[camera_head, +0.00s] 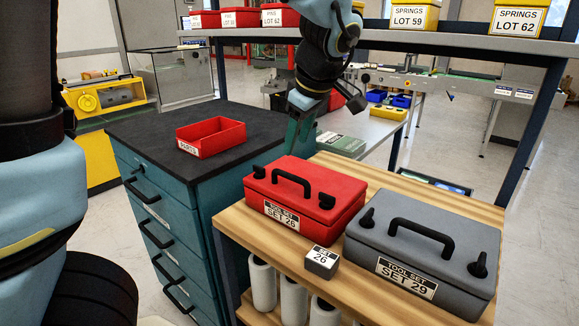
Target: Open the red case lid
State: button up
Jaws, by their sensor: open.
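The red case (304,202) stands on the wooden bench, labelled "TOOL SET SET 26". Its lid (330,178) is down, with a black handle (291,182) on top and black latches at its left and right front corners. My arm comes down from the top of the picture. My gripper (296,137) points downward behind the red case as seen here, near its far left edge. Its fingers are narrow and dark in this view, and they look open and empty. I cannot tell whether the fingertips touch the case.
A grey case (425,245) labelled "SET 29" stands right of the red one. A small block (322,262) marked 26 sits in front, between them. A teal drawer cabinet (150,205) with a red open bin (210,137) stands left. A shelf (400,40) with bins crosses behind my arm.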

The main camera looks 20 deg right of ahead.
aim_at(287, 173)
jog(key=p+x, duration=0.1)
jog(key=x, duration=0.9)
jog(key=shift+r, duration=0.1)
jog(key=shift+c, duration=0.3)
grip_shut()
dwell(0.8)
